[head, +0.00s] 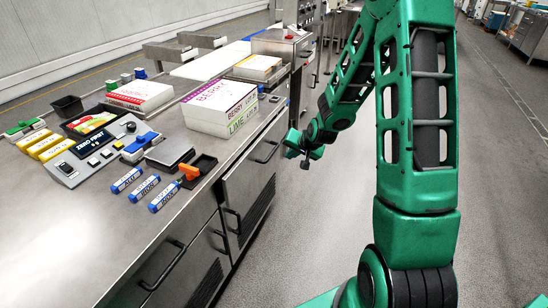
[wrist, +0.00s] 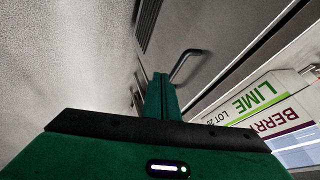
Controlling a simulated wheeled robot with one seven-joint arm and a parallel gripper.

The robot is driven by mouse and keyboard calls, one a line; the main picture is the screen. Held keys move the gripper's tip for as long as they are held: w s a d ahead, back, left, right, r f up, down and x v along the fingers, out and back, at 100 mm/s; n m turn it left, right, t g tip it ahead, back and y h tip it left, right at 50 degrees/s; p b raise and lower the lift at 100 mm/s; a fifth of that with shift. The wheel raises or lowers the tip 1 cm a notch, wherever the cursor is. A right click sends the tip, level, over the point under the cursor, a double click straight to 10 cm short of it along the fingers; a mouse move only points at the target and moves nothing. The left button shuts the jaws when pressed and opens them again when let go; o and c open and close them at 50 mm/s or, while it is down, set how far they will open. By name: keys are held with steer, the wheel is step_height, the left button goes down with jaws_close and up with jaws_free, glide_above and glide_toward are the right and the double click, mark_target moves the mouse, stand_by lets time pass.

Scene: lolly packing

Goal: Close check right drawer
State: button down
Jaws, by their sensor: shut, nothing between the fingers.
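The counter front has metal drawer or door panels with dark bar handles. The farther panel (head: 250,178) has a handle (head: 267,153), and a nearer panel has another handle (head: 232,221). Both fronts look about flush with the counter; I cannot tell whether one stands slightly out. My gripper (head: 305,162) is in the aisle just right of the farther panel, apart from it in the head view. In the wrist view my gripper (wrist: 160,78) is shut and empty, with its green fingers beside a bar handle (wrist: 187,62). I cannot tell whether they touch it.
The aisle floor (head: 295,225) beside the counter is clear.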

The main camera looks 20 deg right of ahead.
steer(key=w+a+f, duration=0.2)
steer(key=w+f, duration=0.5)
steer(key=w, duration=0.1)
steer(key=shift+a, duration=0.35)
stand_by(0.5)
